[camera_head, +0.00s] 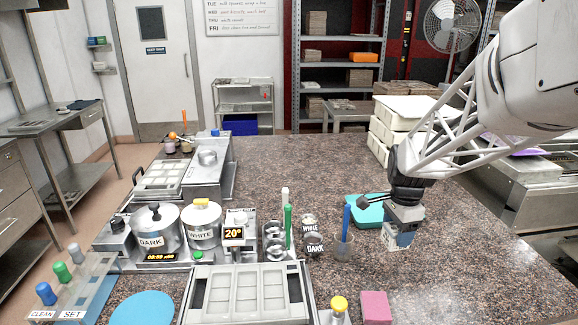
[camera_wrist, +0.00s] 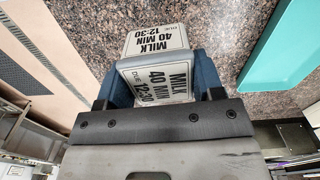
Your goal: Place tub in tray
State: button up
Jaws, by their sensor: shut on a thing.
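My gripper (camera_head: 401,232) is shut on a small grey tub (camera_head: 398,241). In the wrist view, the tub (camera_wrist: 158,80) sits between the blue finger pads of my gripper (camera_wrist: 163,82). White labels on two of its faces read "MILK 40 MIN DUE 12:30". The tub is at or just above the stone counter; I cannot tell whether it touches. A shallow teal tray (camera_head: 366,208) lies on the counter just left of and behind my gripper. Part of it is hidden behind my gripper. The tray (camera_wrist: 285,45) also shows at the upper right of the wrist view, apart from the tub.
A clear cup with a blue-handled tool (camera_head: 346,225) stands left of my gripper. Small DARK (camera_head: 314,246) and WHITE (camera_head: 309,222) cups stand further left. A pink block (camera_head: 375,307) lies in front. White stacked bins (camera_head: 400,112) stand behind. The counter's right front is clear.

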jog(key=w+d+f+m, duration=0.1)
jog(key=w+d, duration=0.4)
jog(key=w, duration=0.8)
notch_tip(320, 180, down, 5)
jog(key=shift+s+d+f, duration=0.1)
send_over(382, 213)
jog(key=shift+s+f, duration=0.35)
jog(key=shift+f, duration=0.3)
jog(key=shift+w, duration=0.15)
jog(key=shift+w+d+f, duration=0.1)
jog(key=shift+w, duration=0.15)
jog(key=shift+f, duration=1.7)
jog(key=shift+f, duration=0.2)
